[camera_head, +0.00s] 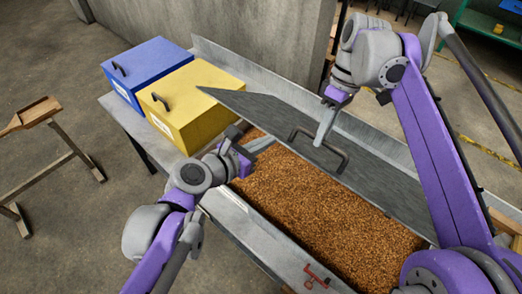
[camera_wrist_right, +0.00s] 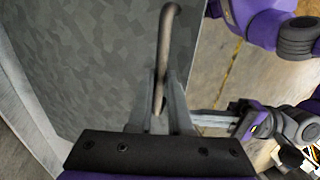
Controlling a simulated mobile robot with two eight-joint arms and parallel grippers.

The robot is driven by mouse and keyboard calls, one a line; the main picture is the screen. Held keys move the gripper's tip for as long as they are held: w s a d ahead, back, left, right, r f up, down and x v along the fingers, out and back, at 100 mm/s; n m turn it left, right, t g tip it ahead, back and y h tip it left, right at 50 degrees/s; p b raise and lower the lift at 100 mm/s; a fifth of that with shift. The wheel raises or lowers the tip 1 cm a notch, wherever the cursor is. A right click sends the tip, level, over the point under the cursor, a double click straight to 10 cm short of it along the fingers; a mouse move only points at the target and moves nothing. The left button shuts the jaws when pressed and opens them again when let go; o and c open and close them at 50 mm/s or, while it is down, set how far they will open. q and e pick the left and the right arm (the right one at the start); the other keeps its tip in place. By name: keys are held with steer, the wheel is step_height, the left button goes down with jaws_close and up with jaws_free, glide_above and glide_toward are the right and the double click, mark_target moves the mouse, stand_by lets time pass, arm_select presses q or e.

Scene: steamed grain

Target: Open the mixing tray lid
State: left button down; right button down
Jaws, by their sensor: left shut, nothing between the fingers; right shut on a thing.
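The grey mixing tray lid (camera_head: 375,178) is tilted up over the metal tray (camera_head: 243,236), with brown grain (camera_head: 320,210) showing below its near edge. A dark bar handle (camera_head: 341,160) stands on the lid. My right gripper (camera_head: 321,142) is shut on this handle. In the right wrist view, the handle (camera_wrist_right: 167,50) runs down between the right fingers (camera_wrist_right: 160,110), with the lid's grey surface (camera_wrist_right: 85,60) behind. My left gripper (camera_head: 270,142) is shut and empty beside the lid's near left part, above the grain; I cannot tell whether it touches the lid.
A blue box (camera_head: 155,62) and a yellow box (camera_head: 205,95) with black handles stand at the tray's far left end. A concrete wall (camera_head: 260,40) rises behind. A wooden stand (camera_head: 60,135) is on the floor at left. A red mark (camera_head: 318,272) is on the tray's front.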

steer(key=c, duration=0.9)
jaws_free()
steer(key=shift+w+d+f, duration=0.2)
steer(key=shift+o, duration=0.3)
steer(key=shift+s+a+r, duration=0.1)
steer(key=shift+r, duration=0.1)
